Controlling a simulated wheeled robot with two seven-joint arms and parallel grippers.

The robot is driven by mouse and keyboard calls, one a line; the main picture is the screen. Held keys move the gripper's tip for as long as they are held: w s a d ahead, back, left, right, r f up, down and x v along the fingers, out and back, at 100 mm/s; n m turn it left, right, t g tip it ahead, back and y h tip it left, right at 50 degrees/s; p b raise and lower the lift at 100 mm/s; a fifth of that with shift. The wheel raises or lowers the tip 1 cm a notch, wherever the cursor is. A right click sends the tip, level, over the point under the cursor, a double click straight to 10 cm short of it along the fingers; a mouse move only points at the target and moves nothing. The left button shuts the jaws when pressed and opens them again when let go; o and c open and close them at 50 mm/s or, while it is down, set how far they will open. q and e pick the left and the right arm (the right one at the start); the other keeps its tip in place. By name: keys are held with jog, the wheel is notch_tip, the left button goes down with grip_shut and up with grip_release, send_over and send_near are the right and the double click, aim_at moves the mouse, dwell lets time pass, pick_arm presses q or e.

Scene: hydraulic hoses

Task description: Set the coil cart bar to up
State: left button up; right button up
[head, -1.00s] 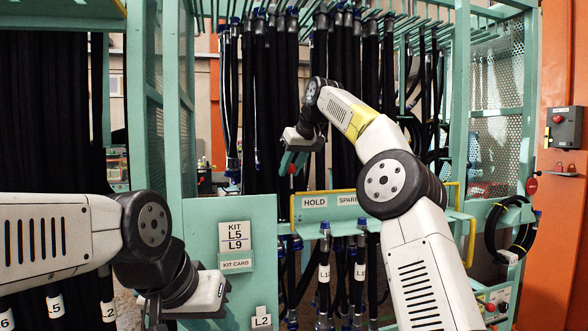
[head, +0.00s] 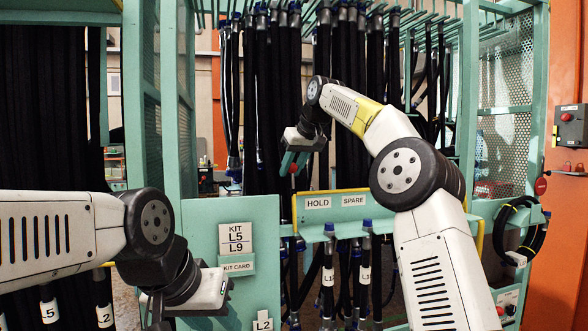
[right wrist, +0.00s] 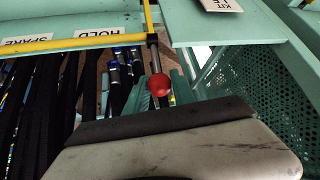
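A yellow bar (head: 345,191) runs along the front of the teal shelf with the HOLD and SPARE signs. In the right wrist view, the yellow bar (right wrist: 75,44) meets a dark and metal rod that ends in a red ball knob (right wrist: 159,85). The red knob also shows in the head view (head: 293,169), just below my right fingers. My right gripper (head: 292,160) has its teal fingers apart, one on each side of the rod beside the knob; I cannot tell whether they touch it. My left gripper (head: 158,312) is low at the left, its fingertips unclear.
Black hoses (head: 265,95) hang in a teal rack behind my right gripper. A teal panel with a KIT L5 L9 card (head: 236,238) stands left of the shelf. A perforated teal side panel (right wrist: 245,95) is close to the right gripper. A coiled black hose (head: 518,230) hangs at right.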

jog(key=o, duration=0.3)
jog(key=shift+w+d+f, duration=0.1)
jog(key=shift+w+f, duration=0.05)
jog(key=shift+f, duration=0.1)
jog(key=shift+o, duration=0.4)
jog(key=shift+r, duration=0.1)
jog(key=shift+r, duration=0.1)
jog(key=v, duration=0.7)
jog(key=shift+s+r, duration=0.25)
jog(key=shift+d, duration=0.1)
